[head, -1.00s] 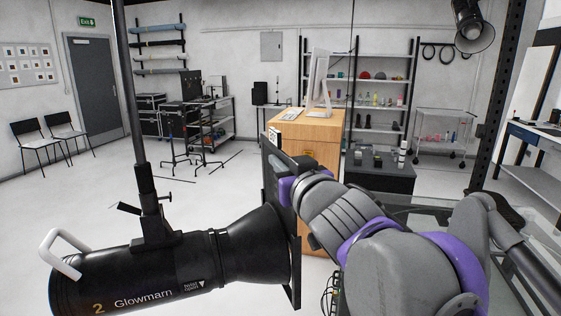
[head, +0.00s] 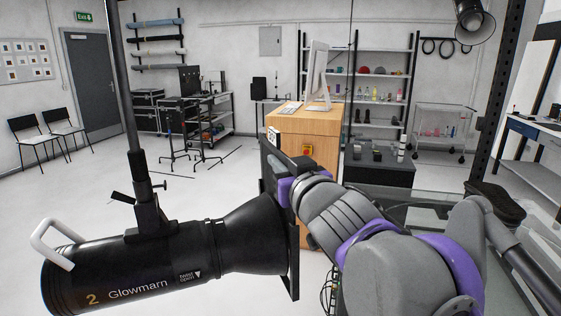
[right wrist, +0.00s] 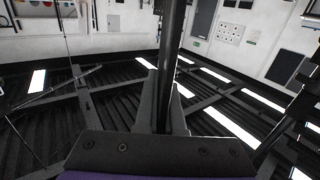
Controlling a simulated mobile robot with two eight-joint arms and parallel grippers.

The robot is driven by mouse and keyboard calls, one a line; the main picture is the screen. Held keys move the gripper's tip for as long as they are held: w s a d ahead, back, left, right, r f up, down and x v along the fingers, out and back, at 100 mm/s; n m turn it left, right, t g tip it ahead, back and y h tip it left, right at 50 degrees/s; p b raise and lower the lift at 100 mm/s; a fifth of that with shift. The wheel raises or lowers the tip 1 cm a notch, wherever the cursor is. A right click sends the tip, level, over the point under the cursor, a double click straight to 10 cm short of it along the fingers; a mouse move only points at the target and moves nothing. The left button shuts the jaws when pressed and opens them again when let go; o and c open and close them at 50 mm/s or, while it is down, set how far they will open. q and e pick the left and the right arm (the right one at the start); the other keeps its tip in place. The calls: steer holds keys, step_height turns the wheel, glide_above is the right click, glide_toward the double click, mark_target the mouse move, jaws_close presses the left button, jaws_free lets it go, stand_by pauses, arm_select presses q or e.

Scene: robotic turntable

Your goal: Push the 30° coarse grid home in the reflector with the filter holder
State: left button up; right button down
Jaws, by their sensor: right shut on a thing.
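The black lamp (head: 120,275) marked "Glowmarn" with a number 2 lies level at the lower left, hung on a pole. Its flared reflector (head: 250,235) faces right. The black square filter holder (head: 294,265) stands upright, nearly edge-on, across the reflector's mouth; I cannot tell whether they touch. My right gripper (head: 284,190) is at the holder's far side, largely hidden by its wrist. In the right wrist view its fingers (right wrist: 160,110) are shut on a dark upright plate edge, which I take for the holder. The coarse grid is hidden. My left gripper is not in view.
A wooden cabinet (head: 322,124) with a monitor stands behind the holder. A low dark case (head: 378,174) and a glass-topped table (head: 440,215) are at the right. A dark upright post (head: 497,110) rises at the right. The floor left of the lamp is clear.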

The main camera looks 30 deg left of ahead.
steer(key=shift+w+d+f+b, duration=0.15)
steer(key=shift+f+b, duration=0.15)
steer(key=shift+f, duration=0.2)
steer(key=shift+w+f+b, duration=0.15)
steer(key=shift+f+b, duration=0.1)
steer(key=shift+f, duration=0.2)
steer(key=shift+r, duration=0.15)
steer(key=shift+s+a+r+p, duration=0.1)
steer(key=shift+s+r+p, duration=0.1)
steer(key=shift+r+p, duration=0.45)
steer(key=shift+s+a+r+p, duration=0.1)
steer(key=shift+s+r+p, duration=0.2)
steer(key=shift+r, duration=0.5)
steer(key=shift+s+r+p, duration=0.1)
steer(key=shift+r+p, duration=0.45)
steer(key=shift+r, duration=0.2)
step_height(320, 180, up, 6)
steer(key=p, duration=0.3)
steer(key=shift+f, duration=0.2)
stand_by(1.2)
steer(key=shift+f, duration=0.1)
